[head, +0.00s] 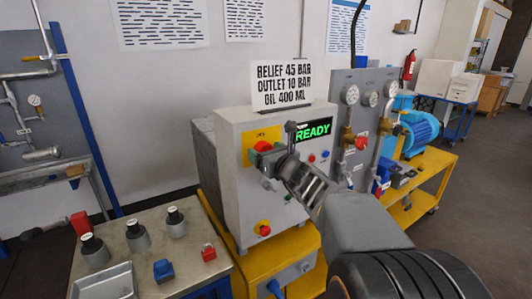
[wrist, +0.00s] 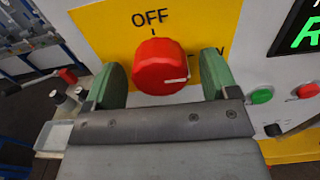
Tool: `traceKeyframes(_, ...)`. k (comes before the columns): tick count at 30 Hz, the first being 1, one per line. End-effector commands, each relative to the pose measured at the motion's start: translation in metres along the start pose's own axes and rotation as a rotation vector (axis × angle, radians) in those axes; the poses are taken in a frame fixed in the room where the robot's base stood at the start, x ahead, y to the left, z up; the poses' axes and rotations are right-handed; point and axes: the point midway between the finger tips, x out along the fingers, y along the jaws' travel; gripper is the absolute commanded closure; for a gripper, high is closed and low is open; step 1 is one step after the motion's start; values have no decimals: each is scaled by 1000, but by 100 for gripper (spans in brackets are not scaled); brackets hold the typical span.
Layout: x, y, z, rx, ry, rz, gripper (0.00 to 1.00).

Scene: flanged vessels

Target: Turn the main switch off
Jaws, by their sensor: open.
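The main switch is a round red knob (wrist: 158,62) on a yellow plate (wrist: 95,28) on the front of a grey cabinet (head: 232,130). OFF is printed above the knob, and the label to its right is mostly hidden by a finger. The white line on the knob points right, away from OFF. In the wrist view my gripper (wrist: 162,76) is open, its green fingers left and right of the knob with gaps visible. The knob also shows in the head view (head: 263,146), partly behind my gripper.
A lit READY display (head: 313,131) and small green and red buttons (wrist: 261,96) are right of the plate. A bench (head: 135,262) with several grey-and-black pieces stands left, a gauge panel (head: 345,95) right.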

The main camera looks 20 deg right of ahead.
Motion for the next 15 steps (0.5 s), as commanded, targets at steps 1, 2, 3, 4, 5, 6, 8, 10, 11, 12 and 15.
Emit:
traceKeyframes(1,0,0,0,0,0,0,20)
traceKeyframes(2,0,0,0,0,0,0,20)
traceKeyframes(3,0,0,0,0,0,0,20)
traceKeyframes(4,0,0,0,0,0,0,23)
traceKeyframes(5,0,0,0,0,0,0,26)
traceKeyframes(6,0,0,0,0,0,0,30)
traceKeyframes(8,0,0,0,0,0,0,35)
traceKeyframes(10,0,0,0,0,0,0,42)
traceKeyframes(11,0,0,0,0,0,0,45)
traceKeyframes(12,0,0,0,0,0,0,49)
traceKeyframes(15,0,0,0,0,0,0,58)
